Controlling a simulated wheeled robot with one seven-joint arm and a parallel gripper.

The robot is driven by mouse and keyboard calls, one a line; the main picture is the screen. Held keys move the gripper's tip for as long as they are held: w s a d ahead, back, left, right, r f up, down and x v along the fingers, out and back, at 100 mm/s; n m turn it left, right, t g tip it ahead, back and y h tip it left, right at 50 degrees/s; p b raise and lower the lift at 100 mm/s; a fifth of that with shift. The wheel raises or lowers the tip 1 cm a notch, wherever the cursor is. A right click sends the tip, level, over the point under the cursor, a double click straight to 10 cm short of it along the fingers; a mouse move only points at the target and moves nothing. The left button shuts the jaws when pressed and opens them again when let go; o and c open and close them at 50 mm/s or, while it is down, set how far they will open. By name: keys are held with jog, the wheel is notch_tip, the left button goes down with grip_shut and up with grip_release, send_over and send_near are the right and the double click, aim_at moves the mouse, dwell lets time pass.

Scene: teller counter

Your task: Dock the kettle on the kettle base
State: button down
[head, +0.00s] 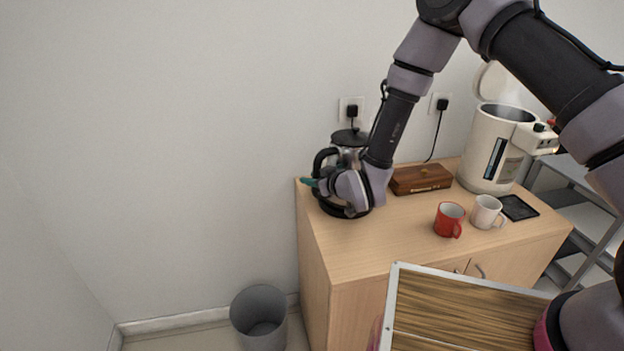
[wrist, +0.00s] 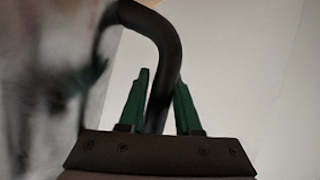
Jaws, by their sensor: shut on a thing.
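The kettle (head: 350,139), glass with a black lid and black handle, stands upright at the back left of the wooden counter. My gripper (head: 312,183) is at its lower handle, and my wrist covers much of its body. In the wrist view, the two green fingers of my gripper (wrist: 162,98) are shut on the black kettle handle (wrist: 160,28), one on each side; the blurred glass body is at the left. A black round part (head: 335,208) shows under the kettle. I cannot tell whether it is the kettle base or the kettle's bottom, nor whether there is a gap.
A wooden box (head: 421,180) lies just right of my wrist. A red mug (head: 448,220), a white mug (head: 486,212), a dark tablet (head: 518,207) and a white urn (head: 490,150) with raised lid stand farther right. The counter's (head: 365,245) front left is clear. A grey bin (head: 259,318) stands on the floor.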

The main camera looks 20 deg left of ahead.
jog(key=shift+f, duration=0.5)
dwell(0.4)
jog(key=c, duration=0.9)
grip_release()
jog(key=shift+f, duration=0.15)
jog(key=shift+d, duration=0.1)
jog(key=shift+v, duration=5.5)
jog(key=shift+s, duration=0.15)
